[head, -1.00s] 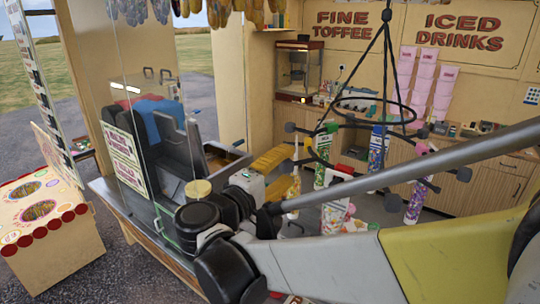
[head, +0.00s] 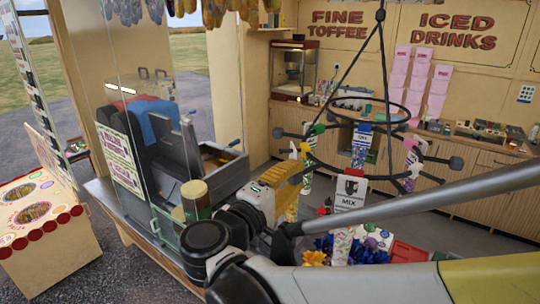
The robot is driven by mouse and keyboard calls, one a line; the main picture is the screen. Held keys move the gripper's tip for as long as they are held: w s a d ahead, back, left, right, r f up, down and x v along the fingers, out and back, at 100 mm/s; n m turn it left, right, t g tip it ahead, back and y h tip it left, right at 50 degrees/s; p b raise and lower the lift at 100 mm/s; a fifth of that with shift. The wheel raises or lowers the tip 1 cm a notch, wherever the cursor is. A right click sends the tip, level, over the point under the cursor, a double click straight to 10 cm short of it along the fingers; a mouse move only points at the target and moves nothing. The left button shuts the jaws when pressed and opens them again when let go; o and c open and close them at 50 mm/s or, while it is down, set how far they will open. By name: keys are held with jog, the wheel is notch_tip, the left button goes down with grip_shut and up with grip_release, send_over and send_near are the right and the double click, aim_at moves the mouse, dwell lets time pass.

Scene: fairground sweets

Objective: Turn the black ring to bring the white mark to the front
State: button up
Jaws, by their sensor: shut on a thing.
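The black ring (head: 427,158) hangs level from black rods and carries black knobs and several colourful sweet tubes. A white card with a dark picture (head: 351,186) shows at the ring's near side, above a tube labelled MIX (head: 349,203). I cannot tell whether this card is the white mark. My gripper (head: 296,168), with yellow fingers, is at the ring's left near side. It is shut on the ring, though the fingers hide the exact place of contact. A tube with a green and yellow top (head: 307,170) hangs close beside the fingers.
A smaller black hoop (head: 369,109) hangs above the ring. A blue-labelled tube (head: 361,145) hangs at the far side and a pink-topped tube (head: 413,165) at the right. A glass pane and a metal counter unit (head: 190,150) stand left of my gripper.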

jog(key=shift+s+d+p, duration=0.75)
jog(key=shift+s+d, duration=2.3)
jog(key=shift+s, duration=0.1)
jog(key=shift+s+d+p, duration=0.2)
jog(key=shift+s+d, duration=0.15)
jog(key=shift+d, duration=0.3)
jog(key=shift+s+d+p, duration=0.15)
jog(key=shift+s+d, duration=0.25)
jog(key=shift+d, duration=0.3)
jog(key=shift+s+d+p, duration=0.2)
jog(key=shift+s+d, duration=0.15)
jog(key=shift+d, duration=0.3)
jog(key=s+d+p, duration=0.1)
jog(key=d, duration=0.4)
jog(key=shift+s+d+p, duration=0.3)
jog(key=shift+d+p, duration=0.05)
jog(key=shift+d, duration=0.05)
jog(key=o, duration=0.9)
jog(key=shift+s, duration=0.1)
